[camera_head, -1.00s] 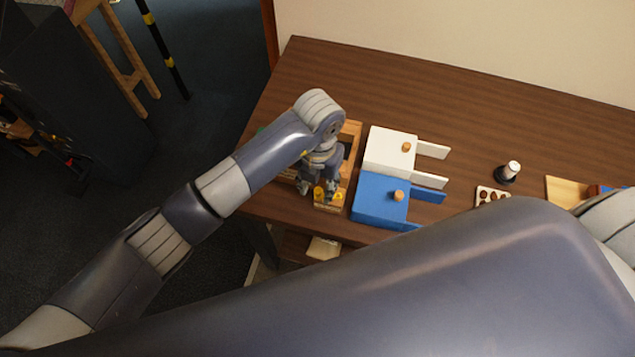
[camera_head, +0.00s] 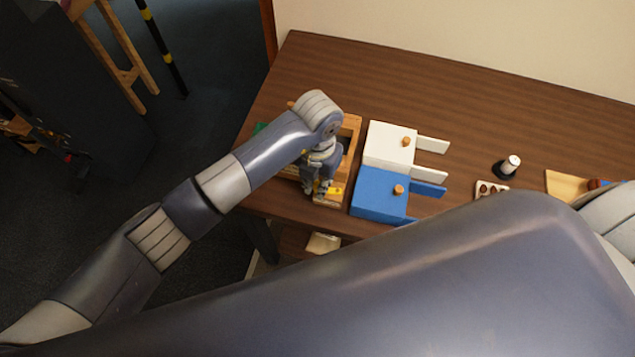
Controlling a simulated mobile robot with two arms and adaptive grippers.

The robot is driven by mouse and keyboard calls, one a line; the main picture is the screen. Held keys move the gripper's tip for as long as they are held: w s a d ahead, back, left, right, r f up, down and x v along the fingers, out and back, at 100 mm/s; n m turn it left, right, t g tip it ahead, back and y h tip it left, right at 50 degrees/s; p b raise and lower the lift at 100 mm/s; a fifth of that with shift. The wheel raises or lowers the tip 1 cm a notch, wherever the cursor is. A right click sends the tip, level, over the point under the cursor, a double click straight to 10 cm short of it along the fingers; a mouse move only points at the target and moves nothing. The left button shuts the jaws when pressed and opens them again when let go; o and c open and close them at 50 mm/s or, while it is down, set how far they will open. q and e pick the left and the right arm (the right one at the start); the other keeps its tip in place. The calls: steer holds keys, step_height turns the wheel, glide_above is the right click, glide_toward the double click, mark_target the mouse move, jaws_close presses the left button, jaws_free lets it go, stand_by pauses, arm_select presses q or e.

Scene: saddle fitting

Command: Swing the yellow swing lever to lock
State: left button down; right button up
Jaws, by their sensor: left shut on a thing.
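The yellow swing lever (camera_head: 335,191) shows as a small yellow patch at the front end of a wooden fixture (camera_head: 352,124) on the left part of the table. My left gripper (camera_head: 319,192) reaches down over the fixture's front end, right beside the yellow patch. It is shut on the yellow swing lever; its fingers and my wrist hide most of the lever, so its exact angle cannot be told. My right gripper is out of view; my own arm fills the foreground.
Right of the fixture stand a white box (camera_head: 383,146) and a blue box (camera_head: 375,195), each with a wooden knob. A black and white knob-like piece (camera_head: 508,167), a small holed tray (camera_head: 481,189) and a wooden piece (camera_head: 563,187) lie farther right. The back of the table is clear.

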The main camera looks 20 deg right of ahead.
mark_target(318, 183)
arm_select(q)
steer(key=shift+w+d+m, duration=0.1)
steer(key=shift+w+m, duration=0.1)
steer(key=shift+m, duration=0.2)
steer(key=c, duration=1.5)
jaws_free()
steer(key=shift+r, duration=0.15)
step_height(318, 183, up, 12)
steer(key=shift+f, duration=0.1)
